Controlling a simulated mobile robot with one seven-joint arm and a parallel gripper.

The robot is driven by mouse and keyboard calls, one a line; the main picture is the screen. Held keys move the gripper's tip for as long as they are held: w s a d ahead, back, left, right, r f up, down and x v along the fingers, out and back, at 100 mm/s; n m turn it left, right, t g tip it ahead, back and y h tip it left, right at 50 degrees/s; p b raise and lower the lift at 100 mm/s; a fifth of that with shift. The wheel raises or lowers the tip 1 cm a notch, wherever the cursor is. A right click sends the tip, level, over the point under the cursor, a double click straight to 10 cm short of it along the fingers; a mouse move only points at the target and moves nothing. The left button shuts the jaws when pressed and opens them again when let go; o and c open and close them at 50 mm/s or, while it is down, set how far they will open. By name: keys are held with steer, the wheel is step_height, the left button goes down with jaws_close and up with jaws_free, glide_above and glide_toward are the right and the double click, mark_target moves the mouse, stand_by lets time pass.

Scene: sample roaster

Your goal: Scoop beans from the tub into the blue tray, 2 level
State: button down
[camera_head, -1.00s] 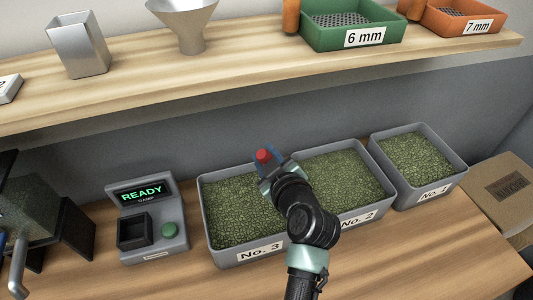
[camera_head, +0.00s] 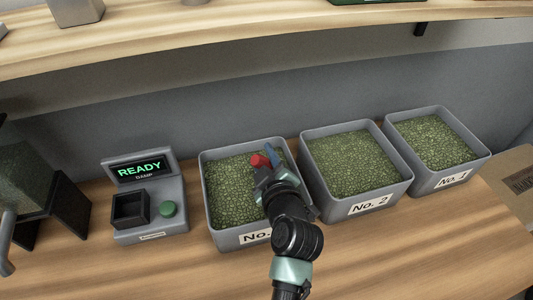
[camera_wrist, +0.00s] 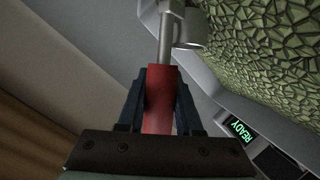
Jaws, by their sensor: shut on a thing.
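My gripper (camera_head: 267,161) is shut on the red handle (camera_wrist: 158,100) of a metal scoop, over the right part of the No. 3 tub (camera_head: 205,197). The scoop's metal cup (camera_wrist: 190,30) shows at the top of the wrist view, beside the tub's green beans (camera_wrist: 265,50). I cannot tell whether beans are in the cup. Tubs No. 2 (camera_head: 362,208) and No. 1 (camera_head: 452,182) stand to the right, also full of green beans (camera_head: 350,160). My arm hides part of the No. 3 label. I see no blue tray in the current views.
A grey device (camera_head: 150,238) with a dark square cup (camera_head: 130,208), a green button (camera_head: 167,209) and a "READY" display (camera_head: 140,170) stands left of the tubs. A wooden shelf (camera_head: 250,40) runs above. A cardboard box (camera_head: 515,195) is at far right. The front bench is clear.

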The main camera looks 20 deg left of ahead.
steer(key=s+a+m+p, duration=0.1)
steer(key=p, duration=0.1)
steer(key=s+a+f+m+g+p, duration=0.1)
steer(key=p, duration=0.1)
steer(key=shift+y, duration=0.3)
steer(key=shift+w+d+r+m+g+y+p, duration=0.15)
steer(key=shift+w+d+r+m+g+p, duration=0.05)
steer(key=shift+r+m+g+p, duration=0.2)
steer(key=shift+w+d+r+m+g+y+p, duration=0.2)
steer(key=shift+r+m+p, duration=0.1)
steer(key=shift+r+m, duration=0.2)
steer(key=shift+s, duration=0.1)
stand_by(0.5)
step_height(320, 180, up, 8)
steer(key=p, duration=0.5)
steer(key=shift+f, duration=0.2)
stand_by(0.4)
